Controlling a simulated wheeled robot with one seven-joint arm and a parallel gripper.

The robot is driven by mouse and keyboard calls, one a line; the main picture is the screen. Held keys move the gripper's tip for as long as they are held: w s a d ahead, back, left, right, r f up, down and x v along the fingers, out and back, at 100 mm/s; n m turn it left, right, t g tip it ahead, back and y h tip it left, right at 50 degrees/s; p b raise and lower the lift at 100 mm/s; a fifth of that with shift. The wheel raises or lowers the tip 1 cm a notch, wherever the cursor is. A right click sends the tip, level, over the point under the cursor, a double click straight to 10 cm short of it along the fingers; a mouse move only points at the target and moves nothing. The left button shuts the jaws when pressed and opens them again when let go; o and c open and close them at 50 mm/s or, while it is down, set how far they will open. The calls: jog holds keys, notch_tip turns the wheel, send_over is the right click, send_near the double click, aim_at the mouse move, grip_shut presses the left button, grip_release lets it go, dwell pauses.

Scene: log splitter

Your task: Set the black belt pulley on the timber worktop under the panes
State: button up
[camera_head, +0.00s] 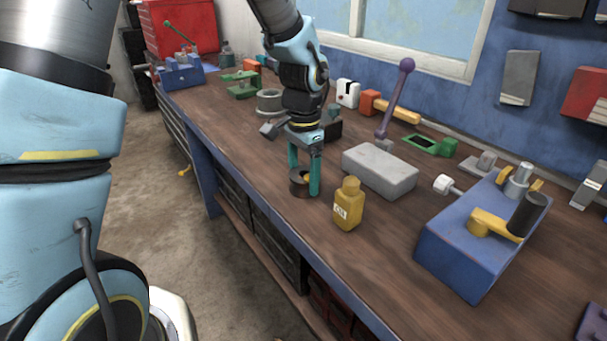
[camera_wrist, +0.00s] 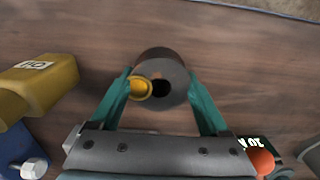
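The black belt pulley (camera_head: 297,188) is a short dark cylinder at the near side of the timber worktop (camera_head: 235,140). In the wrist view the pulley (camera_wrist: 173,66) shows a dark centre hole and a small yellow part on its left side. My gripper (camera_head: 304,180) points down with its teal fingers on either side of the pulley. In the wrist view both fingers of my gripper (camera_wrist: 160,88) appear to touch its sides. The pulley's underside is hidden, so I cannot tell whether it rests on the wood or hangs just above. The panes (camera_head: 405,28) are in the wall behind.
A yellow oil bottle (camera_head: 347,208) stands close on the right, with a grey block (camera_head: 380,171) behind it. A blue machine with a yellow lever (camera_head: 470,245) is farther right. Several tools line the back. Bare wood lies left of my gripper, near the front edge.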

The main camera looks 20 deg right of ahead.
jog(key=shift+o, duration=1.4)
jog(key=shift+r, duration=0.1)
notch_tip(320, 180, up, 12)
jog(key=b, duration=0.1)
jog(key=w+a+f+n, duration=0.2)
jog(key=w+a+n, duration=0.15)
jog(key=a, duration=0.45)
jog(key=w+a+f+n, duration=0.2)
jog(key=a+n, duration=0.2)
jog(key=a, duration=0.5)
jog(key=s+a+f+n, duration=0.1)
jog(key=a+f+n, duration=0.1)
jog(key=a, duration=0.5)
jog(key=s+a+f+n+t, duration=0.1)
jog(key=s+a+f+n, duration=0.1)
jog(key=a+n, duration=0.3)
jog(key=shift+s+a+t, duration=0.3)
jog(key=shift+a, duration=0.85)
